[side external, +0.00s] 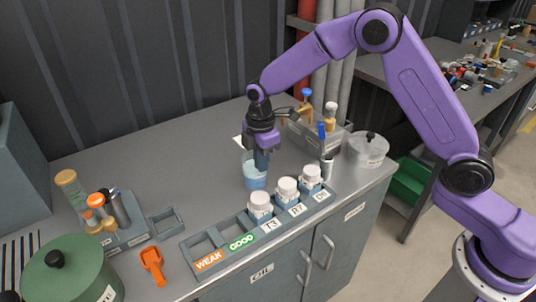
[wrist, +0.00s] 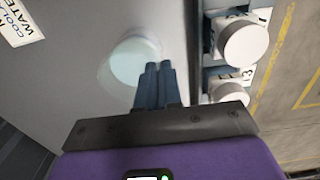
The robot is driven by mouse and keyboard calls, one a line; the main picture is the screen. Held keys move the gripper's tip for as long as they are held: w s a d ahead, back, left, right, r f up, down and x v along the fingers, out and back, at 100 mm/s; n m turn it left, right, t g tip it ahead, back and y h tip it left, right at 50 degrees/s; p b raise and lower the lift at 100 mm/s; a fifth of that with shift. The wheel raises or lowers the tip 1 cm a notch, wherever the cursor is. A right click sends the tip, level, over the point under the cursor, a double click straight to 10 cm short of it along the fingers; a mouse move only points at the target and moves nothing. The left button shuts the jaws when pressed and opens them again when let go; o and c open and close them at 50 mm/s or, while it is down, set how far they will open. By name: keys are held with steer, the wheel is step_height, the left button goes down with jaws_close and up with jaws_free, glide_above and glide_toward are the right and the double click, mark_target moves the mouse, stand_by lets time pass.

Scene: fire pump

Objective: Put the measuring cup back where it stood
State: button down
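The measuring cup (side external: 255,182) is clear, with pale blue liquid low in it, and is upright near the middle of the grey counter. I cannot tell whether its base touches the counter. My gripper (side external: 261,160) points down at the cup's right side, its fingers overlapping the clear wall. In the wrist view, the cup (wrist: 128,62) shows as a pale blue disc with a faint clear outline. My gripper's fingers (wrist: 158,68) are close together there, at the cup's edge, and appear shut on its thin wall.
A grey slotted tray (side external: 215,262) in front holds white-capped jars (side external: 287,188) at right; its WEAK and GOOD slots are empty. An orange scoop (side external: 152,266) and green pot (side external: 75,275) are at left.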

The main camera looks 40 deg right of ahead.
mark_target(253, 167)
steer(key=shift+s+a, duration=0.3)
steer(key=shift+a, duration=0.55)
steer(key=shift+s+a, duration=0.25)
steer(key=shift+a, duration=0.55)
steer(key=c, duration=1.2)
jaws_free()
steer(key=shift+c, duration=0.2)
steer(key=shift+r, duration=0.1)
step_height(253, 167, up, 17)
steer(key=shift+r, duration=0.15)
steer(key=shift+s, duration=0.1)
